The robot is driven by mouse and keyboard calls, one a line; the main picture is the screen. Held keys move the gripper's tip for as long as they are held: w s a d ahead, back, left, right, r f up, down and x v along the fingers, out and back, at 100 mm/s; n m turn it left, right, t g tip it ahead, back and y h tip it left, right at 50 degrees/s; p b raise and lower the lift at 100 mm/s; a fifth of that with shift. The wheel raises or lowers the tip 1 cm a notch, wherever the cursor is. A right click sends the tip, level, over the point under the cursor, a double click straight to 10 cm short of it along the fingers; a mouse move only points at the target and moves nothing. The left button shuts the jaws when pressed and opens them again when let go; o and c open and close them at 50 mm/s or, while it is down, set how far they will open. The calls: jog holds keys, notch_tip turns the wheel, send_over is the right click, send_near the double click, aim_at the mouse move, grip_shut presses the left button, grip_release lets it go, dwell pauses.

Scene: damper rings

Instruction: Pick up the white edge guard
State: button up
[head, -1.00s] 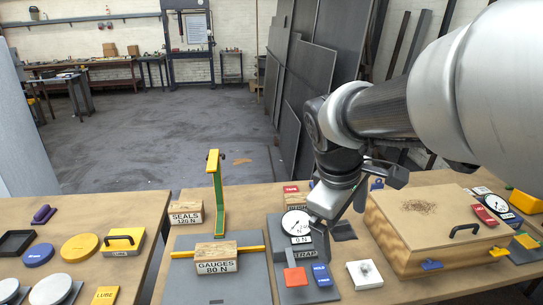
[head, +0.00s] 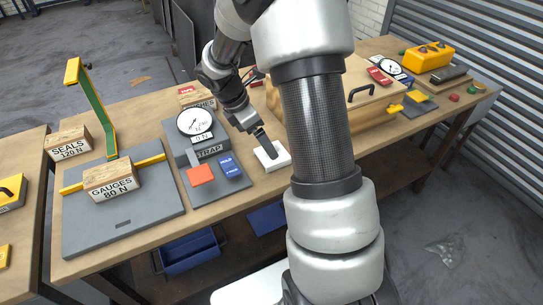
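A white square block (head: 272,156), the only loose white piece I can make out, lies near the front edge of the wooden table, just right of the gauge plate; I take it for the white edge guard. My gripper (head: 267,146) points down at it from above, with its dark fingertips at or just over the block's top. Whether they touch it I cannot tell. The fingers look close together and hide the middle of the block. Their gap does not show.
Left of my gripper is a plate with a round dial (head: 195,122), a red tab (head: 200,175) and a blue block (head: 229,166). A wooden box with a black handle (head: 361,92) stands to the right, partly behind my arm. Blue bins (head: 188,250) sit below the table.

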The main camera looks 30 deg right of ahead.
jog(key=shift+b+x, duration=0.6)
jog(key=shift+x, duration=3.5)
jog(key=shift+w+f, duration=0.15)
jog(key=shift+f, duration=0.1)
jog(key=c, duration=1.1)
